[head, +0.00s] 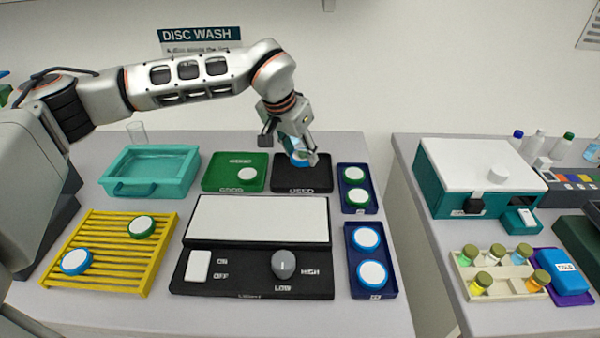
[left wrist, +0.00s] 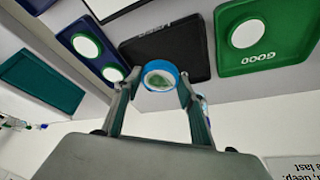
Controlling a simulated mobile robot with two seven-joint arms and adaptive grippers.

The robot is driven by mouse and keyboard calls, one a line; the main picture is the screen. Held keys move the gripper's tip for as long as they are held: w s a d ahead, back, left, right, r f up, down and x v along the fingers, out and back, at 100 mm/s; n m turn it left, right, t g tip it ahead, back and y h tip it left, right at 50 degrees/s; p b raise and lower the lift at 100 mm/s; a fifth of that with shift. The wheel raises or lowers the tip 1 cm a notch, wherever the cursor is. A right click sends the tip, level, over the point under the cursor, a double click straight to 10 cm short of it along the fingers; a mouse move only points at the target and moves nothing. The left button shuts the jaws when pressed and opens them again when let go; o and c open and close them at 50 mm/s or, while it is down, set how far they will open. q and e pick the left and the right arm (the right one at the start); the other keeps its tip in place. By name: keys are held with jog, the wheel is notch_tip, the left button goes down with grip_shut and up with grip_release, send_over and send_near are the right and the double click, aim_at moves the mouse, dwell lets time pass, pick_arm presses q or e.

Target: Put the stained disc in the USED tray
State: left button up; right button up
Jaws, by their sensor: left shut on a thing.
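My left gripper (head: 303,152) is shut on a blue-rimmed disc (left wrist: 161,77). In the left wrist view the disc shows a dark green stain on its pale face, between the two fingertips (left wrist: 157,86). In the head view the gripper and disc are over the black USED tray (head: 290,181), at the back of the table. The tray also shows in the left wrist view (left wrist: 188,45), beyond the disc, and its visible part is empty. Whether the disc touches the tray, I cannot tell. My right gripper is in neither view.
The green GOOD tray (head: 217,180) with a white-topped disc (head: 247,174) stands just left of the USED tray. Navy trays (head: 368,182) with discs stand to the right. A white-topped panel (head: 259,218), yellow rack (head: 98,260) and teal basin (head: 150,165) fill the rest.

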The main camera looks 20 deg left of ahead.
aim_at(303, 180)
pick_arm(q)
jog(key=shift+f, duration=3.45)
jog(key=o, duration=0.8)
jog(key=shift+f, duration=0.15)
jog(key=shift+c, duration=0.2)
jog(key=v, duration=1.2)
